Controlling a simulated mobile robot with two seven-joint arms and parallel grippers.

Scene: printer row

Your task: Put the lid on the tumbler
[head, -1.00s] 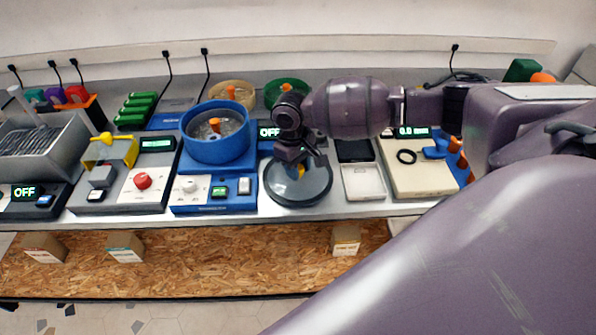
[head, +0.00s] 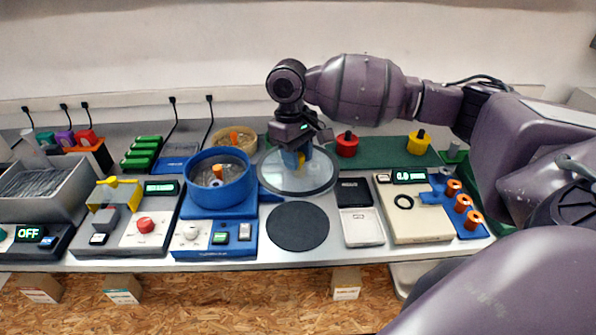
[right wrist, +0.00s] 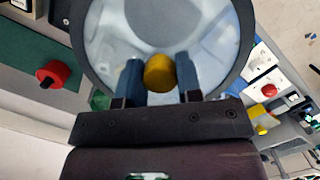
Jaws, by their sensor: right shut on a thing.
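The lid (head: 322,178) is a clear round disc with a grey rim and a yellow knob. My right gripper (head: 298,158) is shut on the knob and holds the lid above the bench. In the right wrist view the lid (right wrist: 108,42) fills the top, with its yellow knob (right wrist: 159,74) between the blue fingers of my gripper (right wrist: 160,80). The tumbler (head: 216,192) is a blue round drum, open at the top, with an orange part inside. It stands on a blue base, left of the lid and apart from it. My left gripper is not in view.
A dark round pad (head: 298,227) lies bare in front of the lid. A blue control panel (head: 214,240) is in front of the tumbler. A tan bowl (head: 246,138) stands behind it. Red (head: 347,147) and yellow (head: 420,143) pieces stand on a green mat. A scale (head: 412,222) is at the right.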

